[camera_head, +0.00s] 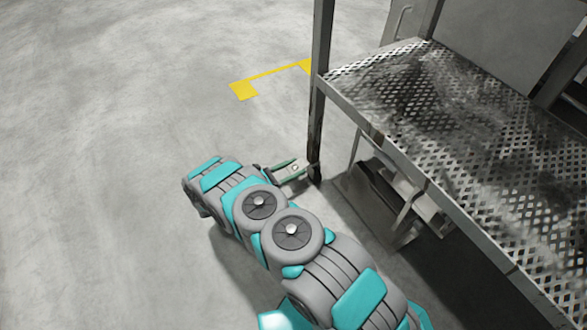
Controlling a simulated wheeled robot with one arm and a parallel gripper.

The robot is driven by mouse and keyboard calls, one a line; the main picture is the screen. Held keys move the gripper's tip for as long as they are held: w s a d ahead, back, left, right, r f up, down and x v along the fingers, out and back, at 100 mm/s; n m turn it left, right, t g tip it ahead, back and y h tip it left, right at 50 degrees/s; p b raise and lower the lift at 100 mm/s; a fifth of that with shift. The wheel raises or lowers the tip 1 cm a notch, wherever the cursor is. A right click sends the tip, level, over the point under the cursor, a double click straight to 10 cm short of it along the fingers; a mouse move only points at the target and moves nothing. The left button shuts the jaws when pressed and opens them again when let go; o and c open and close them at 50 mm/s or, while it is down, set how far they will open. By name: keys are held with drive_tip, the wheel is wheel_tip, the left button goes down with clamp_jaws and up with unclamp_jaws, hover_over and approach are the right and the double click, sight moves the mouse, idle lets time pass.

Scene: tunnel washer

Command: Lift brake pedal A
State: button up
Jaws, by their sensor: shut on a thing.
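My gripper (308,170) is at the foot of the near left post of the metal platform, close above the floor. It is shut on a small part at that post, which I take to be brake pedal A (314,172). The pedal is small here and mostly hidden by the fingers and the post. Its exact tilt cannot be told.
The metal platform (440,100) has a worn perforated deck and stands on the right. Its post (319,90) rises beside my gripper. A grey frame with a pale panel (420,200) sits below the deck. Yellow floor marking (270,77) lies behind. The left floor is clear.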

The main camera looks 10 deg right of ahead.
clamp_jaws()
idle(0.3)
drive_tip(key=shift+r+g+y+p, duration=0.3)
drive_tip(key=shift+r+y+p, duration=0.4)
drive_tip(key=shift+y, duration=0.2)
drive_tip(key=shift+r+g+y+p, duration=0.35)
drive_tip(key=shift+y+p, duration=0.3)
drive_tip(key=shift+y, duration=0.25)
drive_tip(key=shift+d+r+g+y+p, duration=0.1)
drive_tip(key=shift+r+g+y+p, duration=0.2)
drive_tip(key=shift+y+p, duration=0.45)
drive_tip(key=shift+y, duration=0.35)
